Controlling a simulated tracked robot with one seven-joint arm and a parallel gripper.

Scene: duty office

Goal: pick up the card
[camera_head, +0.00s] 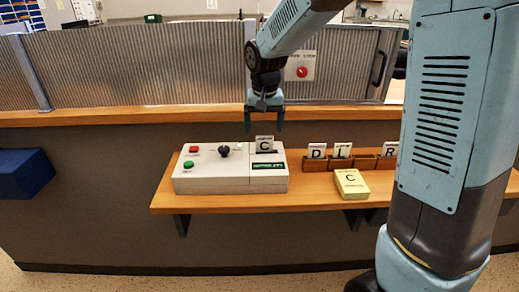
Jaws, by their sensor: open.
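A white card marked C (265,144) stands upright at the top of a pale box-shaped device (212,180) on the wooden shelf. Its lower end is hidden in or behind the device. My gripper (264,127) points down just above this card, with its two fingers apart and nothing between them. Further cards, marked D (316,151), L (342,150) and R (390,149), stand upright in small wooden holders to the right.
The device has a red button (194,149), a green button (188,165), a dark knob (224,149) and a small green display (268,165). A yellow block marked C (351,184) lies on the shelf (312,197). A corrugated partition (150,68) stands behind. My arm hides the shelf's right part.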

